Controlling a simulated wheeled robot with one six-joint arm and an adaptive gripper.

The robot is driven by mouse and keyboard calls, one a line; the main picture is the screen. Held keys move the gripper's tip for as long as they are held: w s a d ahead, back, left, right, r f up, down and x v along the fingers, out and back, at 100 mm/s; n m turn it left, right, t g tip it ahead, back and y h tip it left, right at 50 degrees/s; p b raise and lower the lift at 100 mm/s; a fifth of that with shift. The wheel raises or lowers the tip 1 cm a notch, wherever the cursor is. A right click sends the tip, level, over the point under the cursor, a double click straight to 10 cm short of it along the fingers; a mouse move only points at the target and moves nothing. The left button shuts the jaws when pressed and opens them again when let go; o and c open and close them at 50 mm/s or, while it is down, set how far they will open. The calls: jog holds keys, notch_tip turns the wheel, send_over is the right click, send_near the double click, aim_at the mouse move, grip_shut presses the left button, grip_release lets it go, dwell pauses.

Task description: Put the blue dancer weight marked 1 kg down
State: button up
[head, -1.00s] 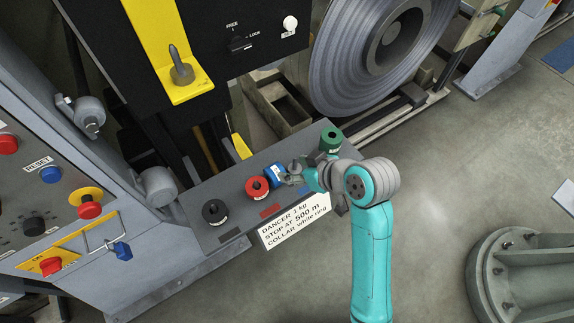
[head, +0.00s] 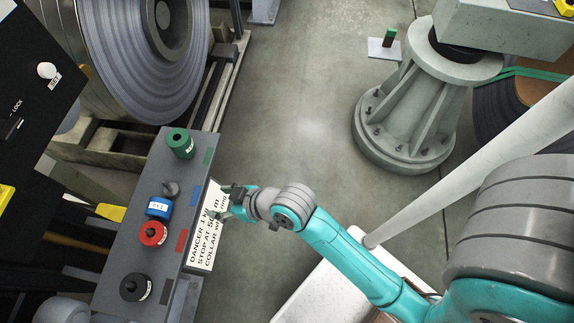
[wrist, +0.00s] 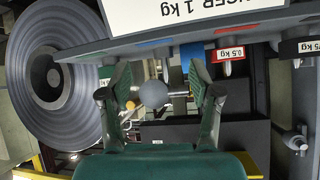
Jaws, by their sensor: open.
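The blue dancer weight (head: 158,207) stands on the grey shelf (head: 150,252) in the head view, between the red and green weights, with a white label on its side. A grey knob (head: 171,188) shows right beside it; I cannot tell whether it belongs to the weight. My gripper (head: 222,203) is off the shelf's right edge near the sign, apart from the blue weight. In the wrist view my gripper (wrist: 160,90) has its fingers spread wide with nothing held. A grey round knob (wrist: 153,94) shows beyond and between them.
The red weight (head: 152,234), black weight (head: 136,287) and green weight (head: 180,143) stand on the same shelf. A white sign (head: 206,232) hangs at its edge. A large steel coil (head: 140,60) is behind. Open floor (head: 290,110) lies to the right.

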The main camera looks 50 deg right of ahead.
jog(key=s+d+r+m+t+h, duration=0.1)
jog(key=s+d, duration=0.3)
jog(key=s, duration=0.6)
jog(key=s+d+r+m+t+h, duration=0.1)
jog(key=s+d+m+t+h, duration=0.2)
jog(key=s, duration=0.8)
jog(key=shift+d+h, duration=0.3)
jog(key=shift+d, duration=0.85)
jog(key=shift+o, duration=0.7)
jog(key=s+r+t, duration=0.1)
jog(key=s+r, duration=0.3)
jog(key=s, duration=0.1)
jog(key=shift+d+r, duration=0.25)
jog(key=shift+s, duration=0.1)
